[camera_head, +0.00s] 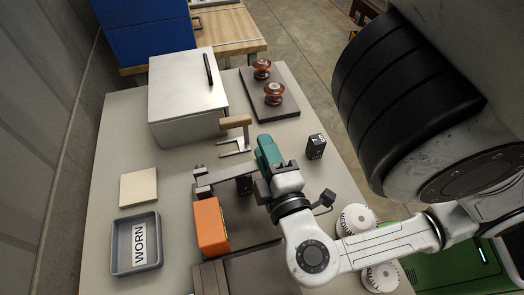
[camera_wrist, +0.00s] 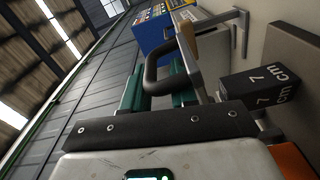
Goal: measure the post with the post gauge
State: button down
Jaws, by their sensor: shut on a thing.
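My gripper (camera_head: 268,150) has teal fingers and hangs low over the middle of the table. In the wrist view a dark looped handle (camera_wrist: 151,68) lies between the fingers, which are shut on it. Two brown ribbed posts (camera_head: 262,69) (camera_head: 274,93) stand on a dark base plate (camera_head: 289,107) at the back. I cannot tell which tool is the post gauge.
A black block (camera_head: 244,186), marked 7 cm in the wrist view (camera_wrist: 268,85), stands by a grey metal bar (camera_head: 225,174). Another black block (camera_head: 316,146) is to the right. An orange box (camera_head: 210,226), WORN tray (camera_head: 121,267), pale pad (camera_head: 139,187) and grey box (camera_head: 185,95) stand left.

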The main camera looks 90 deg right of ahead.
jog(key=c, duration=1.2)
grip_release()
jog(key=shift+s+d+r+m+g, duration=0.1)
jog(key=shift+s+d+m+g, duration=0.1)
jog(key=shift+s, duration=0.2)
jog(key=shift+s+d+r+m+g, duration=0.1)
jog(key=shift+s+d+g, duration=0.1)
jog(key=shift+s, duration=0.2)
jog(key=shift+o, duration=0.2)
jog(key=shift+a, duration=0.1)
jog(key=shift+f, duration=0.1)
jog(key=shift+s+a+f, duration=0.1)
jog(key=shift+s+a, duration=0.05)
jog(key=shift+a, duration=0.45)
jog(key=b+v, duration=0.1)
jog(key=v, duration=0.8)
jog(key=shift+w+a, duration=0.25)
jog(key=shift+a, duration=0.2)
jog(key=shift+d, duration=0.1)
